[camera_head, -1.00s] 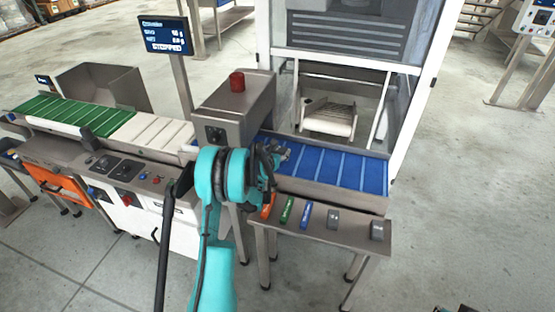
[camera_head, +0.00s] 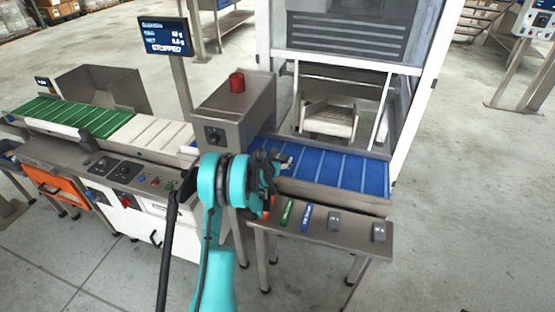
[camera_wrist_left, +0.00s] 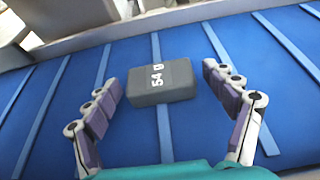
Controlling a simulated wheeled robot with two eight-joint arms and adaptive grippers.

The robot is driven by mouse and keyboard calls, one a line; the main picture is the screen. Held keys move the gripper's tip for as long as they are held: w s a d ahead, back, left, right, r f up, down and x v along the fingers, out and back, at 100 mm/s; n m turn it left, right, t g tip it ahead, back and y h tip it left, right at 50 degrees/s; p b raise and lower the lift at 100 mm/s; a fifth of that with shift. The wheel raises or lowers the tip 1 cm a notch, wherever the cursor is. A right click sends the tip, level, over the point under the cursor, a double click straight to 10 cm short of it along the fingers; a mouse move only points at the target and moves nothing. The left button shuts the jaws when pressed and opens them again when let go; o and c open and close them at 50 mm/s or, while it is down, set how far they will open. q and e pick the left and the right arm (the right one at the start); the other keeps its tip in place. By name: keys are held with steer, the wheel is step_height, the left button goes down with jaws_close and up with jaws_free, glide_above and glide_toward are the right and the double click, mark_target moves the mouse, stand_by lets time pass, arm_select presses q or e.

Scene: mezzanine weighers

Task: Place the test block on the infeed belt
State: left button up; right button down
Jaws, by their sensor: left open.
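The test block (camera_wrist_left: 161,82) is a dark grey block marked "54 g" in white, seen in the left wrist view. It lies on the blue infeed belt (camera_wrist_left: 30,75). My left gripper (camera_wrist_left: 162,77) is open, with one finger on each side of the block and visible gaps to it. In the head view the left gripper (camera_head: 282,161) is over the near left part of the blue belt (camera_head: 345,172), close to the grey housing. I cannot clearly make out the block in the head view. My right gripper is not in view.
A grey housing with a red beacon (camera_head: 236,82) stands left of the belt. A shelf (camera_head: 350,238) in front holds a green block (camera_head: 287,212), a blue block (camera_head: 306,218) and grey blocks. A white-framed cabinet (camera_head: 263,40) rises behind. The display (camera_head: 165,35) reads "STOPPED".

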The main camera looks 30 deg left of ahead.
arm_select(q)
steer(key=p+v, duration=0.3)
steer(key=v, duration=0.8)
steer(key=s+d+r+m+g+h, duration=0.1)
steer(key=s+d+r+m+g, duration=0.1)
steer(key=s+d+r+m, duration=0.5)
steer(key=s+d+r+m+g+h, duration=0.1)
steer(key=s+d+r+m+h, duration=0.15)
steer(key=d+r+m, duration=0.7)
steer(key=s+d+f+m+g, duration=0.1)
steer(key=s+d+m, duration=0.4)
steer(key=s+m, duration=0.5)
steer(key=s+d+f+m+g, duration=0.2)
steer(key=s+d+m, duration=0.3)
steer(key=s+m, duration=0.5)
steer(key=shift+m, duration=1.05)
